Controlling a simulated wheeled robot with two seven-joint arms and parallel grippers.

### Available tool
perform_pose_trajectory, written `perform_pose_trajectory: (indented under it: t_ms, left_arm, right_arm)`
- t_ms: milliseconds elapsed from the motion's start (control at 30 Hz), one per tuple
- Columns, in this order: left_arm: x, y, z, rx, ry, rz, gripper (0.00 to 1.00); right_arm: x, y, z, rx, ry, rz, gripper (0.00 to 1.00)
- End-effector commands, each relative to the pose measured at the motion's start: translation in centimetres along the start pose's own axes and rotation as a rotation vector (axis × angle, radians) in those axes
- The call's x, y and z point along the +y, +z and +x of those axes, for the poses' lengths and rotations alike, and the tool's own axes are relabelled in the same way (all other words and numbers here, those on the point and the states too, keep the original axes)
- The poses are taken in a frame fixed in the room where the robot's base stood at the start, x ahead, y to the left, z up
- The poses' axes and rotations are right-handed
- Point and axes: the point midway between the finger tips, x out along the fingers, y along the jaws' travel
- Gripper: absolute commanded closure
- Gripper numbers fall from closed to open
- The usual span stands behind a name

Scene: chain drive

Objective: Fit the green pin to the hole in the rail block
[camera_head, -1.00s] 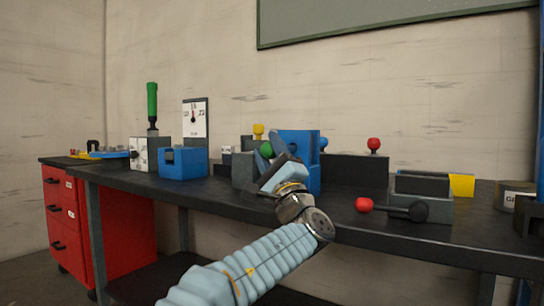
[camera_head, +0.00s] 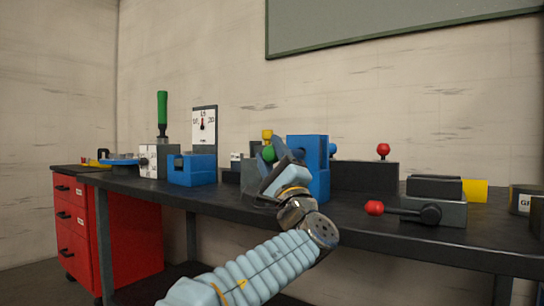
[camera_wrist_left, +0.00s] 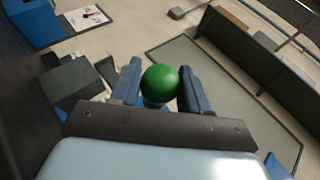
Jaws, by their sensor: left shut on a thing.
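The green pin's round green head (camera_head: 269,153) shows at my left gripper (camera_head: 272,160), above the middle of the bench. In the left wrist view the green head (camera_wrist_left: 160,83) sits between the two blue fingers of the left gripper (camera_wrist_left: 160,80), which is shut on it. The pin's shaft is hidden. A dark grey block (camera_wrist_left: 72,82) stands left of the fingers in the wrist view, apart from the pin. I cannot tell which block is the rail block, and no hole shows clearly. My right gripper is not in view.
A tall blue block (camera_head: 313,165) stands close behind my left gripper. A blue block (camera_head: 192,170) and a green-handled tool (camera_head: 162,115) stand to the left. A grey fixture with a red-knobbed lever (camera_head: 435,210) stands at the right. The bench front (camera_head: 130,184) is clear at left.

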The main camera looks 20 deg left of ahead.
Motion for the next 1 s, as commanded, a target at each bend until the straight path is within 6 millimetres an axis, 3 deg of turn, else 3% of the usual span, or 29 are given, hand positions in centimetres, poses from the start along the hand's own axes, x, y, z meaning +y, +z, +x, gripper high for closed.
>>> perform_pose_trajectory:
  t_ms: [1000]
  left_arm:
    - [0.01, 0.03, -0.01, -0.011, -0.004, -0.014, 0.96]
  right_arm:
    - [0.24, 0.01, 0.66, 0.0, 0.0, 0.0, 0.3]
